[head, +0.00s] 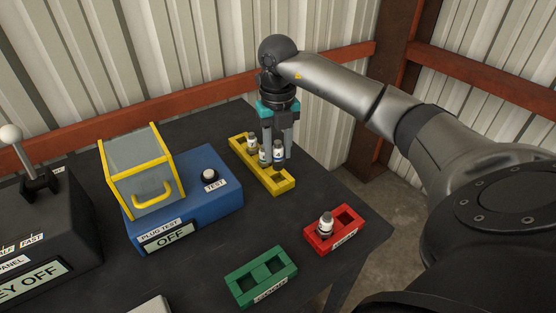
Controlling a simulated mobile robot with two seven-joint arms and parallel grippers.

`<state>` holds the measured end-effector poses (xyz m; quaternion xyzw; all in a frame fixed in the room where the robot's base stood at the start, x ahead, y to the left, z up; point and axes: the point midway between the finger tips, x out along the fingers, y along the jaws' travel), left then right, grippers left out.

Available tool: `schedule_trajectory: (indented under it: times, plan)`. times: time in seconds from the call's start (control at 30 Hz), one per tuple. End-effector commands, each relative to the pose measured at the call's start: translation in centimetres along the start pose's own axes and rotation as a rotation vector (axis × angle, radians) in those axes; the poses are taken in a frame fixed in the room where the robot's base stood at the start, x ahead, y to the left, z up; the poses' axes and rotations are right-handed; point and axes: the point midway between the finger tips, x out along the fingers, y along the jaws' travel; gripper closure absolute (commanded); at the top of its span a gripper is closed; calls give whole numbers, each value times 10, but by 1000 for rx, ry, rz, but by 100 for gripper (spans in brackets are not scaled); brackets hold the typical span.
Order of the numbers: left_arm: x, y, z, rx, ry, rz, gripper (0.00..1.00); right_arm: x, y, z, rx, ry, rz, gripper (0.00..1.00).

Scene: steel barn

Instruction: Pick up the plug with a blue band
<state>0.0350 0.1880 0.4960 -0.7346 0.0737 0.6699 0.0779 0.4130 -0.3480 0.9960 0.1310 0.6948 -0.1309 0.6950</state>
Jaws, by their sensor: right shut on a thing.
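My right gripper (276,148) points down over the yellow rack (285,186) and is shut on a small white-and-grey plug (278,154). I cannot tell for sure whether that plug is still in its hole or just above it. Two more plugs stand in the yellow rack close to the fingers, one at its back end (251,142) and one beside the gripper (264,157). The bands are too small here for me to tell which plug has blue. My left gripper is not in view.
A red rack (347,236) holds one plug (326,223). A green rack (262,286) at the front looks empty. The blue plug tester (222,180), with its yellow-edged clear cover, stands left of the yellow rack. A lever panel (40,230) is at far left.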

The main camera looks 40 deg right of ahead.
Motion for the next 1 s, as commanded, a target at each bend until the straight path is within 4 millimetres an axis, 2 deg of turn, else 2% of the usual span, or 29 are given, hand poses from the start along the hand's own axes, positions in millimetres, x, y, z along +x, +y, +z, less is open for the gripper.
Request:
schedule_trajectory:
  times: [0.03, 0.2, 0.4, 0.6, 1.0]
  plan:
    - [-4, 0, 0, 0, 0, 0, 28, -20, 0, 2, 1, -7, 2, 100]
    - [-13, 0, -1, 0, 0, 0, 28, -72, 0, 1, 0, -8, 2, 100]
    - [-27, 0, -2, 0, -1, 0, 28, -119, 0, 1, 1, -3, 0, 100]
    - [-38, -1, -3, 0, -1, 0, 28, -142, -1, 0, 1, -2, -1, 100]
    - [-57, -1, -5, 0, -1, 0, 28, -165, 0, 0, 1, 0, 0, 100]
